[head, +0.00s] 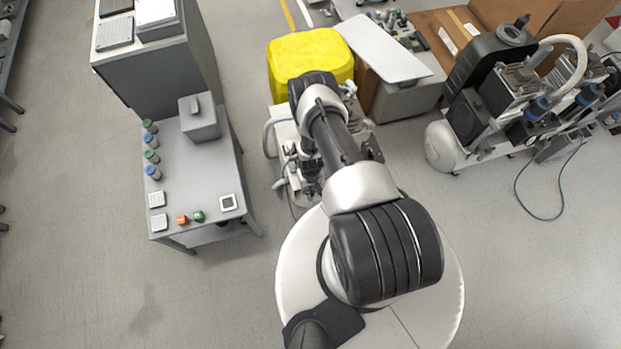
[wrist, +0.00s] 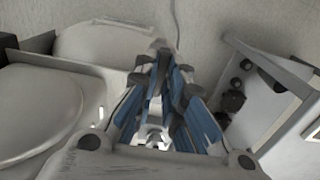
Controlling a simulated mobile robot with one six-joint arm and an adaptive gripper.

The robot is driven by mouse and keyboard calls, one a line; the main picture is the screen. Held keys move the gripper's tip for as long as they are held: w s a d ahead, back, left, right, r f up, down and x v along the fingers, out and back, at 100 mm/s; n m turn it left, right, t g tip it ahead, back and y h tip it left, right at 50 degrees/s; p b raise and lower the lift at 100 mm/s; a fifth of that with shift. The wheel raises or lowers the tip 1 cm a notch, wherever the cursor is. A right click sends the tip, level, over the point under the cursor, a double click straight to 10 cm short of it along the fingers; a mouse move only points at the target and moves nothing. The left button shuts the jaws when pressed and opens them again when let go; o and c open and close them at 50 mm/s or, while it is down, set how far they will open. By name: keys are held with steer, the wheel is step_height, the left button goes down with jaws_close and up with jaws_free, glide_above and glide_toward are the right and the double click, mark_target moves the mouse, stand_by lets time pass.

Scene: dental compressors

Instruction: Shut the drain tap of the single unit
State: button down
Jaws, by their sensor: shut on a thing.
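The single unit (head: 283,133) stands beneath my arm in the head view, beside a yellow cover (head: 305,52). My arm hides much of it, and its drain tap cannot be made out there. In the wrist view, my gripper (wrist: 165,72) has its blue fingers drawn together at the dark tips. The tips are closed on a small part, apparently the drain tap, low by the floor. The fingertips hide most of it, so the handle's angle cannot be told.
A grey bench (head: 190,180) with a box, bottles and switches stands to the left. A larger compressor (head: 500,95) with a white tank stands to the right, its cable on the floor. Cardboard boxes (head: 545,30) are behind. Floor between bench and unit is narrow.

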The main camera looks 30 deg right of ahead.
stand_by(0.5)
steer(key=m+b, duration=0.2)
steer(key=m, duration=0.2)
steer(key=shift+f+m+b, duration=0.1)
steer(key=shift+m+b, duration=0.2)
steer(key=shift+m, duration=0.1)
steer(key=m+b, duration=0.1)
steer(key=m, duration=0.3)
steer(key=shift+m+b, duration=0.3)
steer(key=shift+b, duration=0.1)
steer(key=m+b, duration=0.1)
steer(key=m, duration=0.3)
steer(key=shift+b, duration=0.3)
steer(key=shift+m+b, duration=0.55)
steer(key=shift+m, duration=1.65)
steer(key=c, duration=1.7)
jaws_free()
